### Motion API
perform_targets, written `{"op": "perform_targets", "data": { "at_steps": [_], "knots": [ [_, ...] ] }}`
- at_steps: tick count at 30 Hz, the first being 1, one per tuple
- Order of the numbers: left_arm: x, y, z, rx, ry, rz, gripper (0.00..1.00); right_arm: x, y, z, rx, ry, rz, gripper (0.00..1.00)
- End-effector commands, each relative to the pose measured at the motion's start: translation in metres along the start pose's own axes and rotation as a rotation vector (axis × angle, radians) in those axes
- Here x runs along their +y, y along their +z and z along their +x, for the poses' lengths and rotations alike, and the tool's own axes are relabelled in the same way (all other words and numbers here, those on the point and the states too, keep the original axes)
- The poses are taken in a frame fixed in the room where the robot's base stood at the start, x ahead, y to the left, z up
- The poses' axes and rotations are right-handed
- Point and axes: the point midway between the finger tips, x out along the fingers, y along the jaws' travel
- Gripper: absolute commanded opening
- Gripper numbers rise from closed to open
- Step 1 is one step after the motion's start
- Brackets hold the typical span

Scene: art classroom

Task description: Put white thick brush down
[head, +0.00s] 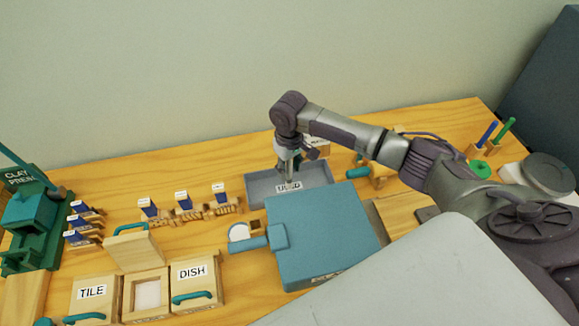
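My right gripper (290,168) points down over the grey tray labelled USED (262,198), at the back middle of the table. Its fingers reach down to about the tray's inside. They are small and partly shadowed, so I cannot tell whether they are open or shut, or whether they hold a brush. I cannot make out the white thick brush for sure. My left gripper is not in view.
A teal box (322,235) stands in front of the tray. Wooden boxes labelled TILE (92,294) and DISH (192,272) sit front left. A green clay press (36,222) is at far left. Brush-like sticks (488,133) stand back right. Bare wood lies behind the tray.

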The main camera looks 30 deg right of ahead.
Motion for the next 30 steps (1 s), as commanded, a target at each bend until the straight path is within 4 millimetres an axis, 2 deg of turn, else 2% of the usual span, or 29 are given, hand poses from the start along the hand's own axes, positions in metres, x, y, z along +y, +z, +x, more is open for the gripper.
{"op": "perform_targets", "data": {
  "at_steps": [5, 8, 11, 21, 25, 30],
  "knots": [
    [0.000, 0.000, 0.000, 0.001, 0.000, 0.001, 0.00, 0.000, 0.000, -0.002, 0.001, 0.001, 0.000, 0.42],
    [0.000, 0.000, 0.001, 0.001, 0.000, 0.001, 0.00, 0.000, -0.001, -0.010, 0.003, 0.000, 0.000, 0.42],
    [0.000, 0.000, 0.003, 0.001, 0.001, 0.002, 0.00, 0.000, -0.002, -0.025, 0.006, 0.000, -0.001, 0.42],
    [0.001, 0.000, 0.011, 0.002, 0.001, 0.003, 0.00, 0.000, -0.001, -0.096, 0.004, 0.000, -0.001, 0.42],
    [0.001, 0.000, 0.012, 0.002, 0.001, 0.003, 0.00, 0.000, -0.001, -0.114, 0.002, -0.001, 0.001, 0.42],
    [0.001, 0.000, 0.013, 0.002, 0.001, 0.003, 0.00, 0.000, -0.001, -0.124, 0.001, 0.000, 0.000, 0.42]
  ]
}}
